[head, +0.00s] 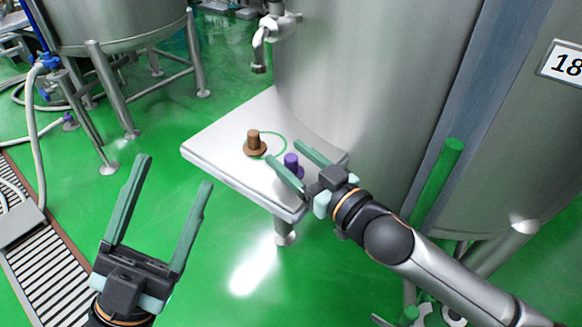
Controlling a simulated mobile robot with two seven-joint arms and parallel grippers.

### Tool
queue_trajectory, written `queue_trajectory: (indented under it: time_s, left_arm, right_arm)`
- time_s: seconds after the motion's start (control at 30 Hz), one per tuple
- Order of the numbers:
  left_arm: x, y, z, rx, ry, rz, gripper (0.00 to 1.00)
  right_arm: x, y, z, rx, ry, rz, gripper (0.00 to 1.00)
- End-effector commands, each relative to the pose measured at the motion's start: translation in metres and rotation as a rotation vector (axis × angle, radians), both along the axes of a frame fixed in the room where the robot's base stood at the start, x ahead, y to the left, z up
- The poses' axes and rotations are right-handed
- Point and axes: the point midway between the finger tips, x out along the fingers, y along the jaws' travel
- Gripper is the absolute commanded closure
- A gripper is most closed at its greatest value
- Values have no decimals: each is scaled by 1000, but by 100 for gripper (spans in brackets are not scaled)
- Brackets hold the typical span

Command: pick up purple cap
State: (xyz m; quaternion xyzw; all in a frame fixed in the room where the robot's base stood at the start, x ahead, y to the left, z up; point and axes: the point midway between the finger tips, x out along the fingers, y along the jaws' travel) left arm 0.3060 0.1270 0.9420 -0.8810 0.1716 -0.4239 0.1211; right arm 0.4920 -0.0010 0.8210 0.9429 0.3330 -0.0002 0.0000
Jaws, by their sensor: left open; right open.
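A purple cap (291,161) stands on the white table (220,150) near its right end. My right gripper (283,151) is open, with its two fingers reaching over the table on either side of the purple cap. The near finger and gripper body hide the cap's lower part, and I cannot tell whether the fingers touch it. A brown cap (254,143) stands to the left on the same table, beside a green ring marking. My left gripper (176,170) is open and empty above the green floor, left of the table.
A steel tap (262,48) hangs above the back of the table from a large steel tank (370,80). A green post (436,185) stands right of the table. Another tank (115,22) on legs is at the upper left, and a floor grate (45,260) at the lower left.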

Motion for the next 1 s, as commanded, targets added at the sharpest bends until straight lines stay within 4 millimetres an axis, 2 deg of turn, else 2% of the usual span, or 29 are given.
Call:
queue_trajectory:
  time_s: [0.17, 0.73, 1.0]
  left_arm:
    - [0, 0, 0, 0, 0, 0, 29]
    - [0, 0, 0, 0, 2, 0, 29]
    - [0, 0, 0, 0, 3, 0, 29]
  right_arm:
    - [0, 0, 0, 0, 0, 0, 34]
    - [0, 0, 0, 0, 0, 0, 98]
    - [0, 0, 0, 0, 0, 0, 100]
